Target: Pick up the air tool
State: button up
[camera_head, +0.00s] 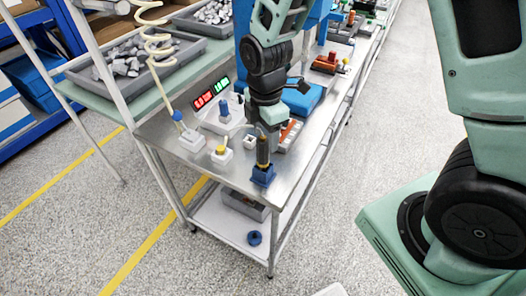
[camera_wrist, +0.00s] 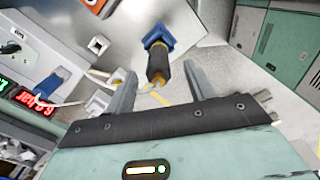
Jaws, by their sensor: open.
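The air tool, seemingly the dark cylinder with a yellow-orange band (camera_head: 263,150), stands in a blue holder (camera_head: 263,175) near the front corner of the metal bench. In the wrist view the tool (camera_wrist: 158,62) points toward the camera from its blue holder (camera_wrist: 158,37). My gripper (camera_head: 266,128) is over the tool. In the wrist view my gripper (camera_wrist: 160,72) is open, with the tool's near end between the two fingers in the picture. Contact with the tool cannot be told. A thin pale line runs near the tool's end.
A coiled hose (camera_head: 155,45) hangs down to a blue fitting on a white block (camera_head: 192,140). A yellow-topped white block (camera_head: 221,154) stands left of the tool. A red-and-green display (camera_head: 211,93) and a blue box (camera_head: 303,98) are behind.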

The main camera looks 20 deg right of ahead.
aim_at(263, 149)
jog(key=shift+w+a+f+p, duration=0.15)
jog(key=shift+f+p, duration=0.35)
jog(key=shift+f, duration=1)
jog(key=shift+s+a+f+p, duration=0.1)
jog(key=shift+f+p, duration=0.4)
jog(key=shift+f, duration=0.95)
jog(key=c, duration=1.1)
jog(key=shift+c, duration=0.2)
jog(key=shift+w+r, duration=0.1)
jog(key=shift+r, duration=0.05)
